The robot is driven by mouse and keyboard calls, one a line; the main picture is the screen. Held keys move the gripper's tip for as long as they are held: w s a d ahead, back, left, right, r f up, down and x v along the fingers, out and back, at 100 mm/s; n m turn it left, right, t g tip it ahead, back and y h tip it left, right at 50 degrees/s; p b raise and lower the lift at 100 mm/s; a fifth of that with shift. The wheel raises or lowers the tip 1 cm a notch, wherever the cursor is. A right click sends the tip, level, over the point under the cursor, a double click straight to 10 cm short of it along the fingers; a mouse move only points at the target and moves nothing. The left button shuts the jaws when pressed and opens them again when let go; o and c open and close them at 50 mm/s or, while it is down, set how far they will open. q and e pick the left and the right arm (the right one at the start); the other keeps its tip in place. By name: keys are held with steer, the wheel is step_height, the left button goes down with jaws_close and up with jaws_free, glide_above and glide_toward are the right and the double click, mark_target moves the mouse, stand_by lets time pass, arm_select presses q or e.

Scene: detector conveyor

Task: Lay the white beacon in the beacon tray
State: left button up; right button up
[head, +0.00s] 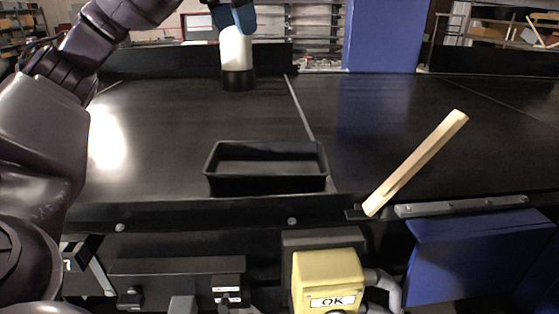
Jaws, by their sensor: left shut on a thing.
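The white beacon (235,50) has a white upper part and a black base. It is upright toward the back of the conveyor, left of centre. My left gripper (234,20), with blue fingers, is shut on its top from above. I cannot tell whether the base touches the belt or is just above it. A black open tray (266,182), which looks like the beacon tray, sits at the front edge of the conveyor and looks empty. The beacon is behind it and slightly left. My right gripper is not in view.
A pale wooden bar (417,160) leans diagonally at the front edge, right of the tray. A yellow box marked OK (327,276) is below the front edge. The black belt (150,145) is clear left of the tray. A blue post (385,38) stands behind.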

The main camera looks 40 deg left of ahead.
mark_target(223, 75)
arm_select(q)
steer(key=shift+a+r, duration=0.2)
steer(key=shift+a, duration=0.05)
steer(key=shift+f, duration=0.2)
step_height(223, 75, down, 19)
steer(key=shift+f, duration=0.15)
stand_by(0.4)
steer(key=shift+b, duration=0.3)
steer(key=shift+f, duration=0.2)
steer(key=o, duration=1.1)
steer(key=shift+c, duration=0.2)
steer(key=shift+r, duration=0.15)
steer(key=b+v, duration=0.1)
steer(key=v, duration=1.1)
steer(key=shift+s+r, duration=0.1)
